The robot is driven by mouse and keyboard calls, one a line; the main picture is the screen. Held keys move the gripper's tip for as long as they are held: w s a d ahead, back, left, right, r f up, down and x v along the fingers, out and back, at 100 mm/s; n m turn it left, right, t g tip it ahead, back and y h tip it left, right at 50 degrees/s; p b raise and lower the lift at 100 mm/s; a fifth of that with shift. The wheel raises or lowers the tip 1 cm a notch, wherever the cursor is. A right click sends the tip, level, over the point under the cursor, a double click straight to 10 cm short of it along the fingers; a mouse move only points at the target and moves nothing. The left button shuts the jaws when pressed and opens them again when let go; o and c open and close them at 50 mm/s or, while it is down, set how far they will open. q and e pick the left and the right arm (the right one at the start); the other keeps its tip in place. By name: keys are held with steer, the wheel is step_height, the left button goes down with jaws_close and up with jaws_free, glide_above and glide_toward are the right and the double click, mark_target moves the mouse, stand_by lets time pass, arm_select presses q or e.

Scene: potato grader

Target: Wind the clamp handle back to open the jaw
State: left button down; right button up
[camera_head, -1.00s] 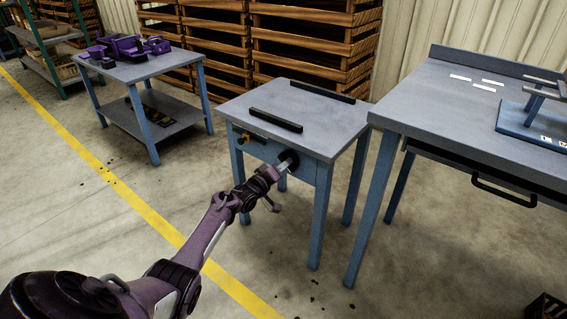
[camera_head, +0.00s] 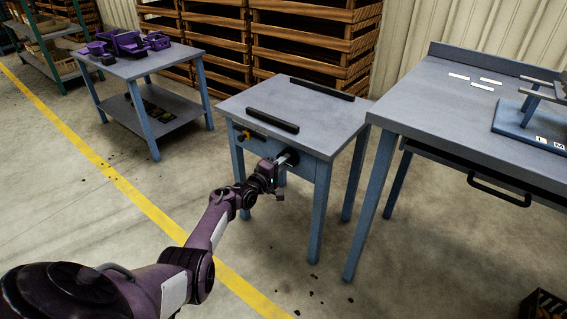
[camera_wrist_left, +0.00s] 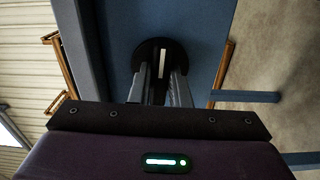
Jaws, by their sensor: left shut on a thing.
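The clamp is built into a small blue-grey table (camera_head: 318,112). Its two dark jaw bars, the front bar (camera_head: 271,120) and the back bar (camera_head: 322,89), lie apart on the top with bare surface between them. On the table's front is the clamp handle, a dark round hub (camera_wrist_left: 150,48) with a pale slot-like stripe. My left gripper (camera_head: 284,161) is at this front face, shut on the handle, whose held part is mostly hidden. In the left wrist view, the two fingers (camera_wrist_left: 160,85) reach to the hub, one on each side. My right gripper is out of view.
A yellow-orange lever (camera_head: 246,134) sits on the table front, left of the handle. A larger bench (camera_head: 440,120) with a drawer handle stands close on the right. A cart (camera_head: 150,66) with purple parts stands back left. Open floor lies in front.

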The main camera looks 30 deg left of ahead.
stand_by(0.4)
arm_select(q)
steer(key=c, duration=1.4)
jaws_free()
steer(key=shift+a, duration=0.1)
steer(key=shift+o, duration=0.2)
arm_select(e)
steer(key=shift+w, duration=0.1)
arm_select(q)
steer(key=shift+s, duration=0.15)
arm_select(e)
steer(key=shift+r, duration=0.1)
